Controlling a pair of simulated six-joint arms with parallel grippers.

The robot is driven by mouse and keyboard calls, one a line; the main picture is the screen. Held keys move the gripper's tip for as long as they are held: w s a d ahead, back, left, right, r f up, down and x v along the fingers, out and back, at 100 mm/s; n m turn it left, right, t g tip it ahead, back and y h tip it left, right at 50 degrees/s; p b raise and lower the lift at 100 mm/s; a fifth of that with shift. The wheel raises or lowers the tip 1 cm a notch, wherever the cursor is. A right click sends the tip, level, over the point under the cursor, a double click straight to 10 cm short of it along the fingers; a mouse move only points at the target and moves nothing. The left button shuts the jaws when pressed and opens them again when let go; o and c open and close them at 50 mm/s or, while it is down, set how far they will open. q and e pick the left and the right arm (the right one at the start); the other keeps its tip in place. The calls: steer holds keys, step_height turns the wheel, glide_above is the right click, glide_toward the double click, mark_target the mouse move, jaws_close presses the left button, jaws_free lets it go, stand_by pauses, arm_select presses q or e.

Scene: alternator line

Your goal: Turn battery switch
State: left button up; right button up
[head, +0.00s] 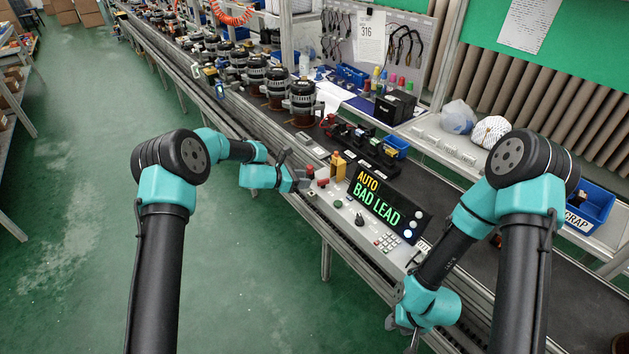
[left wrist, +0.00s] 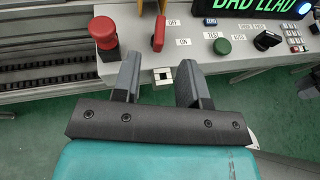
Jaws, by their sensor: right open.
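The battery switch is probably the red lever (left wrist: 158,34) on the grey control panel, with an OFF label at its upper right and an ON label at its lower right. It also shows small in the head view (head: 323,183). My left gripper (left wrist: 160,64) is open and empty, its fingers on the near side of the lever and apart from it. In the head view, my left gripper (head: 297,172) is at the panel's left end. My right gripper (head: 404,330) is open near the panel's right end, low by the line's front edge.
A red mushroom button (left wrist: 103,35) stands left of the lever. A green button (left wrist: 222,47), a blue button (left wrist: 210,22) and a black knob (left wrist: 268,40) are to its right. A display (head: 385,204) reads AUTO, BAD LEAD. A yellow part (head: 338,165) stands behind the panel.

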arm_select(q)
steer(key=v, duration=0.8)
steer(key=shift+s+a, duration=0.2)
steer(key=shift+a, duration=0.15)
steer(key=shift+r, duration=0.1)
